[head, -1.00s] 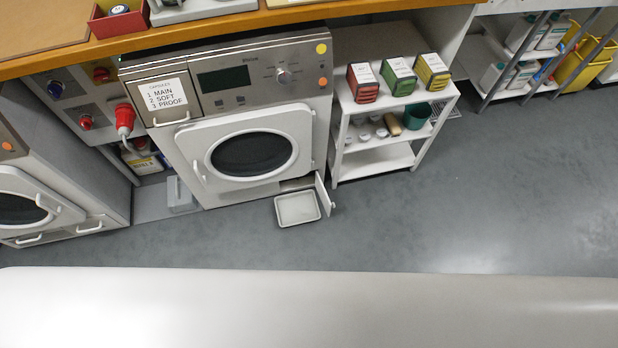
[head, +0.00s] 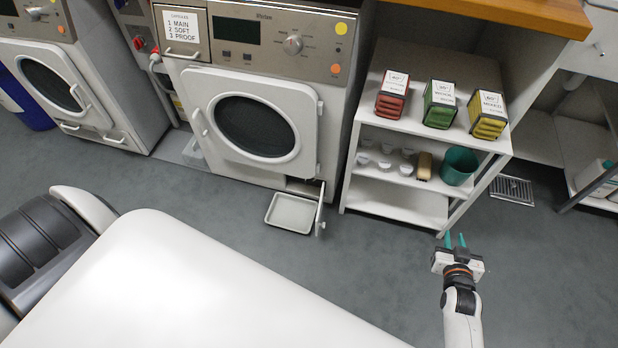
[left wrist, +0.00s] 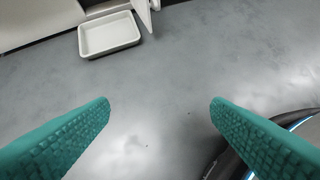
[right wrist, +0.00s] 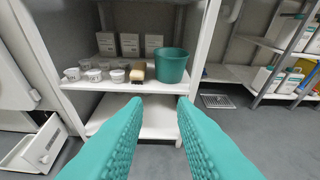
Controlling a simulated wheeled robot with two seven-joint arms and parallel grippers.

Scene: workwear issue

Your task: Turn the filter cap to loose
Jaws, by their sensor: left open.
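The washer (head: 262,60) has a small hatch flap (head: 321,208) swung open at its lower right. The recess behind it (head: 302,187) is partly seen, and I cannot make out the filter cap inside. A shallow pale tray (head: 291,212) lies on the floor in front of it. The tray also shows in the left wrist view (left wrist: 109,35), beyond my left gripper (left wrist: 160,105), which is open and empty. My right gripper (head: 455,241) is open and empty, in front of the shelf and right of the hatch. The flap also shows in the right wrist view (right wrist: 44,143).
A white shelf unit (head: 395,208) right of the washer holds red, green and yellow boxes, small cups, a brush and a green bucket (head: 459,166). A floor drain (head: 512,190) lies to its right.

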